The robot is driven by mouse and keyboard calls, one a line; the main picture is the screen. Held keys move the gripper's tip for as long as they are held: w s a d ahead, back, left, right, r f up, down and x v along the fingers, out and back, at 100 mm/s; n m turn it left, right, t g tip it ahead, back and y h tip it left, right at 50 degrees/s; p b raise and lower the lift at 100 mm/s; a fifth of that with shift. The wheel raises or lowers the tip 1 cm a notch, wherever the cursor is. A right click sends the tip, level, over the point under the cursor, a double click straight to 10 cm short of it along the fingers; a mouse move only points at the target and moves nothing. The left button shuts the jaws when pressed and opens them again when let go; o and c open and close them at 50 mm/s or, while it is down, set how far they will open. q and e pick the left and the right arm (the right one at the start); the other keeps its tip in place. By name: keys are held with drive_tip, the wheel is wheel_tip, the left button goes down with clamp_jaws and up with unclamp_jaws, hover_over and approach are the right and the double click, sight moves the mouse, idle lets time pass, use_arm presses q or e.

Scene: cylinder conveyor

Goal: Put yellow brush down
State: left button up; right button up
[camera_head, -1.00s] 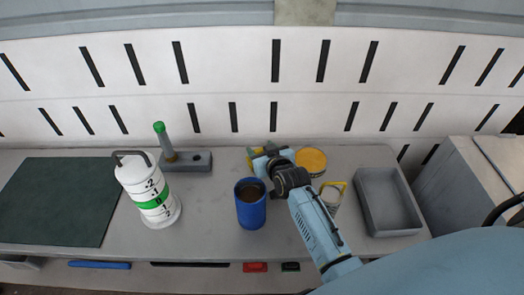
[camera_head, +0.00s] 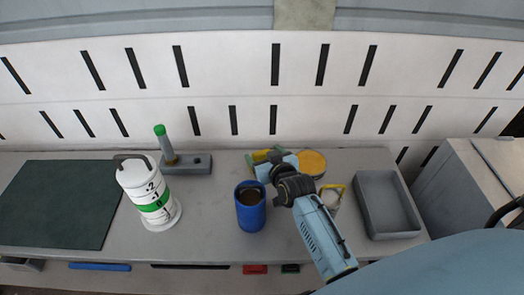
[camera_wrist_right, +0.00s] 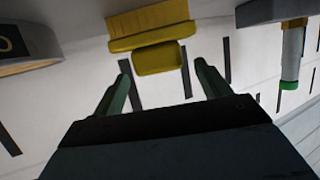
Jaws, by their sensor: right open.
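The yellow brush (camera_head: 250,159) is at the back of the grey bench (camera_head: 325,237), partly hidden by my right gripper in the head view. In the right wrist view, which is upside down, the brush (camera_wrist_right: 155,28) shows as a ridged yellow block with a smaller yellow block on it. My right gripper (camera_head: 268,163) is open. In the wrist view its two dark green fingers (camera_wrist_right: 163,64) point at the brush, one on each side, with no visible contact. My left gripper is not in view.
A white cylinder (camera_head: 148,196) and a green-tipped tool on a grey base (camera_head: 197,165) stand left.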

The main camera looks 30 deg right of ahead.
drive_tip(key=v, duration=0.4)
drive_tip(key=shift+p, duration=0.4)
drive_tip(key=shift+s+r, duration=0.2)
drive_tip(key=shift+s, duration=0.35)
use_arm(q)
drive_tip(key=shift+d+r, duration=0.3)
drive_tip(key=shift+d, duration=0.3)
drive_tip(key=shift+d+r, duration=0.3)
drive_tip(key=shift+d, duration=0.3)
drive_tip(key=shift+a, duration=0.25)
